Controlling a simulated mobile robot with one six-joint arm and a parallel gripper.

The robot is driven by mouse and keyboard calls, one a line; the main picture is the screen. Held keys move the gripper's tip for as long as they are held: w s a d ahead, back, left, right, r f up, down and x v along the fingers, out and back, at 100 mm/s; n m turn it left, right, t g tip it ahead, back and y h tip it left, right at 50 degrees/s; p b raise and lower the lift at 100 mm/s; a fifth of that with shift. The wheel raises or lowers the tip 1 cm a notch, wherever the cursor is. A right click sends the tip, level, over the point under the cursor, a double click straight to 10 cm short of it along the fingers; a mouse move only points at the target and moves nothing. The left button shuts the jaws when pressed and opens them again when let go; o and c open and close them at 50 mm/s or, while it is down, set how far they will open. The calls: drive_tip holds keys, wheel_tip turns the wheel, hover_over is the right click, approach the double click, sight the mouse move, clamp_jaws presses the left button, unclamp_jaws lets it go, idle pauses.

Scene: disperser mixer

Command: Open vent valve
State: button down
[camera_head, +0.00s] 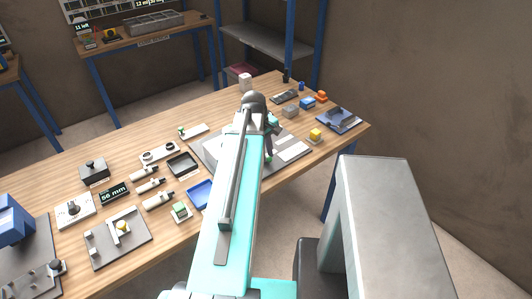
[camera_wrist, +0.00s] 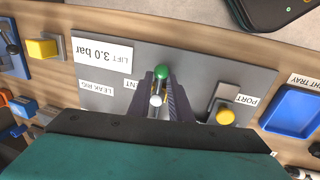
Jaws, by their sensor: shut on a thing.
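The vent valve (camera_wrist: 161,72) shows in the wrist view as a green round knob at the tips of my gripper, with a small white ball and a yellowish part between the fingers. It sits on a grey rig plate (camera_wrist: 197,60), beside a partly hidden label ending in "ENT". My gripper (camera_wrist: 159,92) has its two dark fingers on either side of the valve's handle and is shut on it. The valve's base is hidden by the fingers.
A blue tray (camera_wrist: 292,110) lies to the right. Another yellow block (camera_wrist: 45,48) stands left of the plate. Small parts crowd the table.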

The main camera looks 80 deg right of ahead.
drive_tip(key=c, duration=1.6)
unclamp_jaws()
drive_tip(key=shift+c, duration=0.2)
drive_tip(key=shift+r, duration=0.15)
wheel_tip(320, 180, up, 13)
drive_tip(key=w+a+b, duration=0.2)
drive_tip(key=b, duration=0.1)
drive_tip(key=shift+d+r, duration=0.1)
